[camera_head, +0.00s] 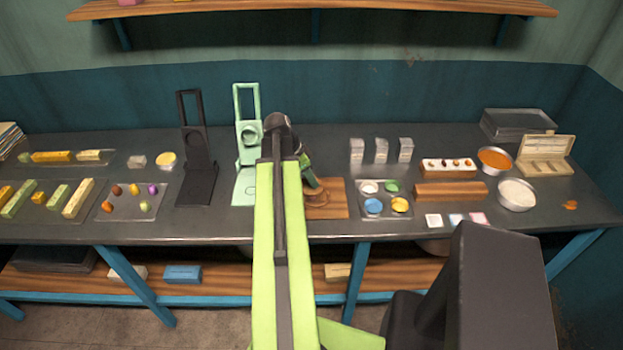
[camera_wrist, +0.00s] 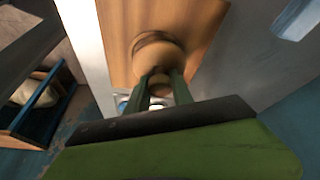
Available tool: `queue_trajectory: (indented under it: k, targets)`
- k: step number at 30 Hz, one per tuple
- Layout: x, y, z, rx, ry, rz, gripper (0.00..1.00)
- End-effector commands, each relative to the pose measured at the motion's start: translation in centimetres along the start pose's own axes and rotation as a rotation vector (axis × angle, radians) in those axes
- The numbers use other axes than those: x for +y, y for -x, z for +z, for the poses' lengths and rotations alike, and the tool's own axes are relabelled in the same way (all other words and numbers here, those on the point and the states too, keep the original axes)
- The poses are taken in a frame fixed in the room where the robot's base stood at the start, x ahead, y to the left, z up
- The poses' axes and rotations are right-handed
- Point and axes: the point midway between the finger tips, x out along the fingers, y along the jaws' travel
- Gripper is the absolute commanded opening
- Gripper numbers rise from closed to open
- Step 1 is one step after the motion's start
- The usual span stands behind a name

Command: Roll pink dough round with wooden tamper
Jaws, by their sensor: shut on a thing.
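My gripper (camera_head: 309,178) reaches down over the wooden board (camera_head: 338,197) at the middle front of the bench. In the wrist view my gripper (camera_wrist: 160,82) is shut on the narrow handle end of the round wooden tamper (camera_wrist: 155,48). The tamper's wide part is over the board (camera_wrist: 200,22), which shows as an orange-brown surface behind it. In the head view the tamper (camera_head: 317,199) is partly covered by my arm. I cannot make out pink dough in either view; the area under the tamper is hidden.
A mint-green press stand (camera_head: 247,140) and a black one (camera_head: 197,160) stand left of my arm. A tray of colour cups (camera_head: 384,214) sits just right of the board. A wooden block (camera_head: 450,192) and two bowls (camera_head: 516,194) are farther right.

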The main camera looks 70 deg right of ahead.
Motion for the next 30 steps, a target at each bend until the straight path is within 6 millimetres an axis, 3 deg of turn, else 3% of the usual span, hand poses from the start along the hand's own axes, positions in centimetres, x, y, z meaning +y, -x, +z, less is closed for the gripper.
queue_trajectory:
  k: [30]
  targets:
    - [1.13, -0.45, -0.63, -0.002, 0.0, 0.001, 0.0]
